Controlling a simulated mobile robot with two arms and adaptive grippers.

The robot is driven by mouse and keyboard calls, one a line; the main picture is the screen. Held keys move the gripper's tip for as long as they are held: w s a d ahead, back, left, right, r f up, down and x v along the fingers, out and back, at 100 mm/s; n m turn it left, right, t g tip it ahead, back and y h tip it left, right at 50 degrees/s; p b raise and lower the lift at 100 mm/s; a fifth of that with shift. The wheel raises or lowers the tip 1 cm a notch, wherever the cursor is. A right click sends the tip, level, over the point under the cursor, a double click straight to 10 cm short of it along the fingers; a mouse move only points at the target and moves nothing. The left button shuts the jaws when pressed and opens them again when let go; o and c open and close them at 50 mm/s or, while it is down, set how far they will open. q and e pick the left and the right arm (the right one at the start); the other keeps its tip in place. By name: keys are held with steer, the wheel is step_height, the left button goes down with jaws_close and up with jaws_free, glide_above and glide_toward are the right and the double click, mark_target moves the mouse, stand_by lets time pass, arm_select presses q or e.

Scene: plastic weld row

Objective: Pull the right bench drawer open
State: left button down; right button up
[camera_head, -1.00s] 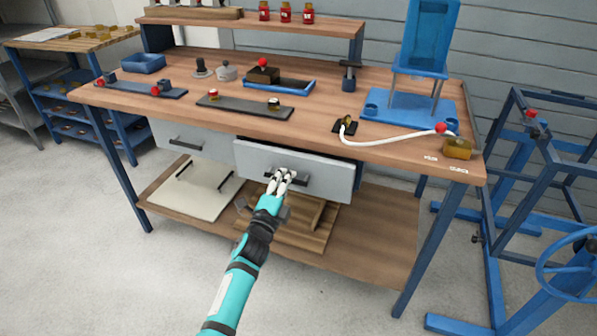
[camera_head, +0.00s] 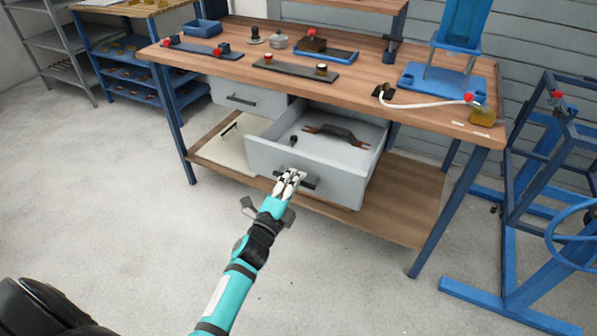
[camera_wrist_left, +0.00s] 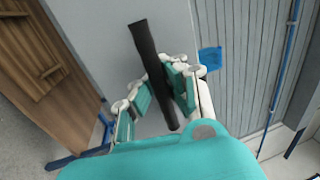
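The right bench drawer (camera_head: 340,190) is grey and stands well out from under the bench top, with its inside showing. Its dark bar handle (camera_head: 310,183) is on the front panel. My left gripper (camera_head: 290,177) is at this handle. In the left wrist view the handle (camera_wrist_left: 148,50) runs between the fingers of the left gripper (camera_wrist_left: 162,85), which close around it against the grey drawer front. Inside the drawer lie a dark curved-ended piece (camera_head: 337,132) and a small dark item (camera_head: 293,140). My right gripper is not in view.
The left bench drawer (camera_head: 240,97) is shut. The bench top (camera_head: 370,85) holds fixtures, a blue stand (camera_head: 450,80) and a white hose. A lower shelf (camera_head: 405,205) lies below. A blue frame with a handwheel (camera_head: 570,225) stands at the right. The floor in front is clear.

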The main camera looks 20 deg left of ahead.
arm_select(q)
steer(key=shift+s+f, duration=0.2)
steer(key=shift+s, duration=0.45)
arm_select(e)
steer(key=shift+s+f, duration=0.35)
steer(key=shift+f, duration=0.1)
arm_select(q)
steer(key=c, duration=2)
jaws_free()
steer(key=o, duration=0.4)
steer(key=shift+w, duration=0.1)
steer(key=shift+o, duration=0.2)
steer(key=shift+r, duration=0.1)
steer(key=s+f, duration=0.2)
steer(key=s, duration=1)
steer(key=shift+a+f, duration=0.2)
steer(key=shift+w+f, duration=0.1)
